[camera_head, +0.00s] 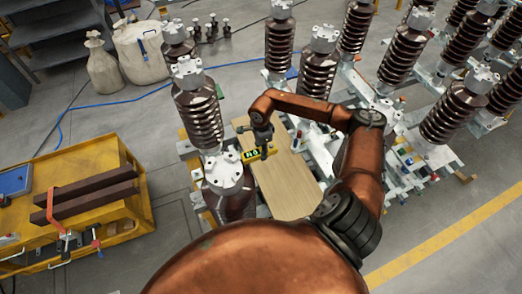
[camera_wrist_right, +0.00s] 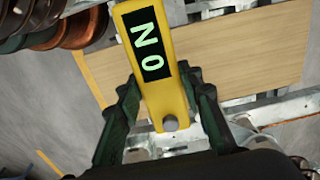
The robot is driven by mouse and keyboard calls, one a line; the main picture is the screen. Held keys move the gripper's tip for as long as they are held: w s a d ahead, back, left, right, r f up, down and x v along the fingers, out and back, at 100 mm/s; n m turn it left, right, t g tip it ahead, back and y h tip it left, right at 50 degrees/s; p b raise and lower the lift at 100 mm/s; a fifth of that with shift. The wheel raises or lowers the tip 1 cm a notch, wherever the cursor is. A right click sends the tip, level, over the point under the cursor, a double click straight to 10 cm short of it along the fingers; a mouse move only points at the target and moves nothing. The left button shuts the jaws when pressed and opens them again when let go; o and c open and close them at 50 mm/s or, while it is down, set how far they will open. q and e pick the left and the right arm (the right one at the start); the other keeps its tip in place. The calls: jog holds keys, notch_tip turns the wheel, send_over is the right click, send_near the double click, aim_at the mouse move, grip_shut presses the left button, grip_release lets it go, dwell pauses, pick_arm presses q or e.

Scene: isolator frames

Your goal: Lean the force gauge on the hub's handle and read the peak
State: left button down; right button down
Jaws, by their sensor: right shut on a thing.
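My right gripper (camera_head: 264,137) is shut on the gauge above a light wooden board (camera_head: 285,190). The display's characters appear sideways in the wrist view. I cannot make out the hub's handle with certainty. Whether the gauge's far end touches anything is hidden. My left gripper is not in view.
Brown ribbed insulators (camera_head: 199,110) stand close to the left of the gauge, and more stand at the right on pale metal frames (camera_head: 400,150). A yellow cart (camera_head: 120,215) with dark red bars (camera_head: 90,195) is at the left. Grey floor between cart and insulators is clear.

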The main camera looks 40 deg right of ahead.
notch_tip(320, 180, down, 13)
jog(key=w+a+b, duration=0.1)
jog(key=a+b, duration=0.1)
jog(key=b, duration=0.9)
jog(key=shift+a+f, duration=0.15)
jog(key=shift+a, duration=0.2)
jog(key=shift+w+a+b, duration=0.2)
jog(key=shift+a+b, duration=0.05)
jog(key=shift+a, duration=0.35)
jog(key=shift+w+a+b, duration=0.15)
jog(key=shift+a+b, duration=0.1)
jog(key=shift+a, duration=0.35)
dwell(1.7)
jog(key=shift+d, duration=0.1)
jog(key=shift+s+d+b, duration=0.1)
jog(key=shift+s+d, duration=0.15)
jog(key=shift+d, duration=0.5)
jog(key=shift+s+d+b, duration=0.15)
jog(key=shift+s+d, duration=0.1)
jog(key=shift+d, duration=0.5)
jog(key=shift+s+d+b, duration=0.1)
jog(key=shift+s+d, duration=0.15)
jog(key=shift+d, duration=0.5)
jog(key=shift+r+p, duration=3.45)
jog(key=shift+r, duration=4.05)
